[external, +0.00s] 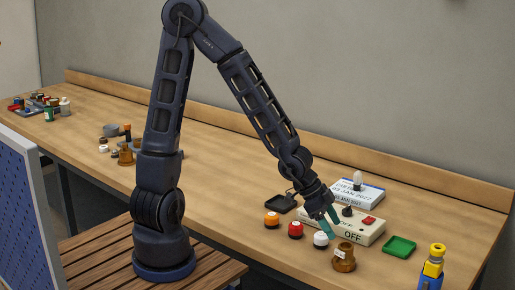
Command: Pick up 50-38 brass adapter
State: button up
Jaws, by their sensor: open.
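A brass adapter (345,260) stands on the wooden bench at the front right, with a small white label on its side. Another brass-coloured fitting (126,156) stands farther left, partly behind my arm. I cannot read which one is marked 50-38. My gripper (331,219) has teal fingers and points down above the bench. It is open and appears empty, above and slightly left of the right-hand brass adapter in the picture, apart from it.
Orange (271,221), red (295,230) and white (321,240) caps stand in a row left of the adapter. A cream switch box (365,235) is behind, a green tray (400,246) to the right, a black tray (280,203) to the left. A yellow-and-blue object (432,268) stands far right.

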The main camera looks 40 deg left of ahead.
aim_at(346, 245)
jog(key=shift+x, duration=1.1)
jog(key=shift+w+d+f, duration=0.2)
jog(key=shift+d+f, duration=0.15)
jog(key=shift+f, duration=0.25)
jog(key=shift+d+f, duration=0.1)
jog(key=shift+f, duration=0.05)
jog(key=shift+w+x, duration=0.1)
jog(key=shift+x, duration=1.15)
jog(key=shift+w+x, duration=0.15)
jog(key=shift+x, duration=1.1)
jog(key=shift+c, duration=0.2)
jog(key=c, duration=1.3)
jog(key=shift+r, duration=0.2)
